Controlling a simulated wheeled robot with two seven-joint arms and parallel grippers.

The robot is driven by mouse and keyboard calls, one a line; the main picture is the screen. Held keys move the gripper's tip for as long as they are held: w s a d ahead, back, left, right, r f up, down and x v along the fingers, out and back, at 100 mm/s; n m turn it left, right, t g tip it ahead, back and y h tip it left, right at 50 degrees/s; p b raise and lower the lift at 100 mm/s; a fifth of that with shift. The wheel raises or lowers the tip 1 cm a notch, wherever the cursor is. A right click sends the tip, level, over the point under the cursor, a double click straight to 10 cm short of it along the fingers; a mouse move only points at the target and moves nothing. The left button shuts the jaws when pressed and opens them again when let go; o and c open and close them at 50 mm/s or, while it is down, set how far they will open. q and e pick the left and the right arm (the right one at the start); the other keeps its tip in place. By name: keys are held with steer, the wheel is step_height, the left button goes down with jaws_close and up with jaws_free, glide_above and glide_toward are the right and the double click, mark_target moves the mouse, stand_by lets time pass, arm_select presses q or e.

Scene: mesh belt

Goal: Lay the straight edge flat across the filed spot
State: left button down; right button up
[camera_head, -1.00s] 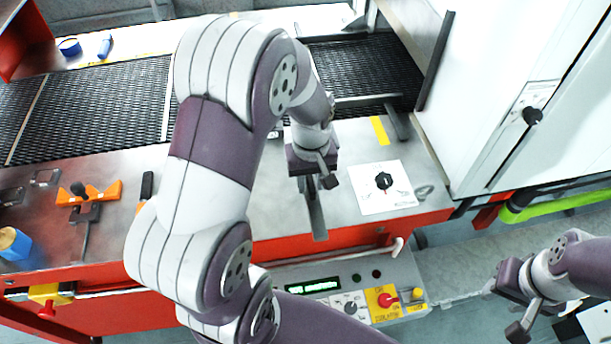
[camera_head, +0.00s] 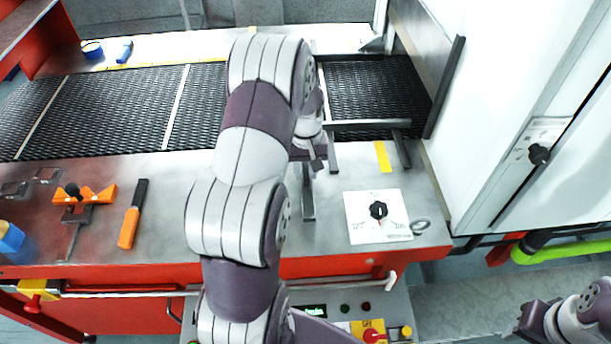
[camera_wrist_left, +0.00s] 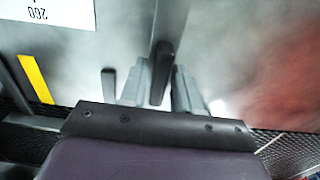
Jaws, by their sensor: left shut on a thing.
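My left gripper (camera_head: 315,160) is shut on a narrow grey bar (camera_head: 308,198), which looks like the straight edge. The bar hangs over the steel front deck, left of the white dial plate, pointing from the belt side towards the front edge. In the left wrist view the bar (camera_wrist_left: 161,72) is dark and sits between the two fingers of the gripper (camera_wrist_left: 160,88). Whether it touches the deck is unclear. I cannot make out the filed spot; my left arm covers part of the belt and deck.
The black mesh belt (camera_head: 125,108) runs behind the deck. A grey angled bracket (camera_head: 368,125) stands close right of the left gripper, beside a yellow strip (camera_head: 383,156). The dial plate (camera_head: 373,228), orange-handled tool (camera_head: 129,228) and orange clamp (camera_head: 90,194) occupy the deck.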

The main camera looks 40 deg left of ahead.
arm_select(q)
steer(key=f, duration=0.2)
steer(key=f+p, duration=0.1)
steer(key=shift+s+a+f, duration=0.1)
steer(key=shift+s+f, duration=0.2)
steer(key=shift+w+a+f, duration=0.1)
steer(key=shift+w+f, duration=0.05)
steer(key=shift+f, duration=0.1)
steer(key=shift+f, duration=0.1)
steer(key=c, duration=0.8)
jaws_free()
